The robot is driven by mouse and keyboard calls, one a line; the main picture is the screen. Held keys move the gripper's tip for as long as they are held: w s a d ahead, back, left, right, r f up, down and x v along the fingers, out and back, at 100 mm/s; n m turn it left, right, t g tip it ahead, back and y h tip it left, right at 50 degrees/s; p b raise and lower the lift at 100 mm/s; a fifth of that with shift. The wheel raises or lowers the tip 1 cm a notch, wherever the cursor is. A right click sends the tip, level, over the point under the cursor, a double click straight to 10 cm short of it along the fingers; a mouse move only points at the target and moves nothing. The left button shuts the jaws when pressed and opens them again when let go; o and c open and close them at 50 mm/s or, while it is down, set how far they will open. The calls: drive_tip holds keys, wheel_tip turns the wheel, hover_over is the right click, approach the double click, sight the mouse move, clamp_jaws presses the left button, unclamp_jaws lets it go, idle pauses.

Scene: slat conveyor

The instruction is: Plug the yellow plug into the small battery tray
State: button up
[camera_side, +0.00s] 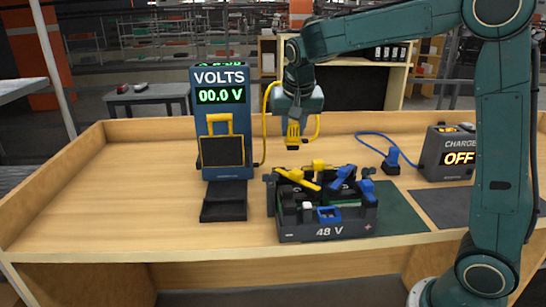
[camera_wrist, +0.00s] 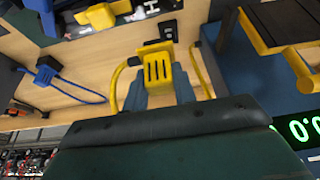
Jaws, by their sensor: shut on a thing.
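My gripper (camera_side: 296,104) points down and is shut on the yellow plug (camera_side: 293,133), which hangs in the air above the back of the tray. In the wrist view the yellow plug (camera_wrist: 158,72) shows slotted between the fingers, with yellow cable on both sides. The dark battery tray (camera_side: 290,232), marked 48 V, sits on the bench below, apart from the plug. I cannot make out which socket fits the plug.
The blue VOLTS meter (camera_side: 221,105) reads 00.0 V and stands left, with a black stand (camera_side: 224,203) in front. The bench's left side is clear.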

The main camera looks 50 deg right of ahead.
drive_tip(key=s+a, duration=0.3)
drive_tip(key=s, duration=0.5)
drive_tip(key=s+a, duration=0.4)
drive_tip(key=s, duration=0.3)
drive_tip(key=shift+s+a, duration=0.3)
drive_tip(key=shift+s, duration=0.1)
idle(0.3)
drive_tip(key=shift+f, duration=0.15)
idle(0.5)
drive_tip(key=shift+f, duration=2.9)
drive_tip(key=shift+f, duration=1.15)
drive_tip(key=o, duration=1.1)
drive_tip(key=shift+c, duration=0.2)
drive_tip(key=shift+a+r, duration=0.1)
drive_tip(key=shift+r, duration=0.1)
drive_tip(key=v, duration=1.3)
drive_tip(key=shift+r, duration=0.15)
drive_tip(key=shift+s+a, duration=0.1)
drive_tip(key=shift+s, duration=0.05)
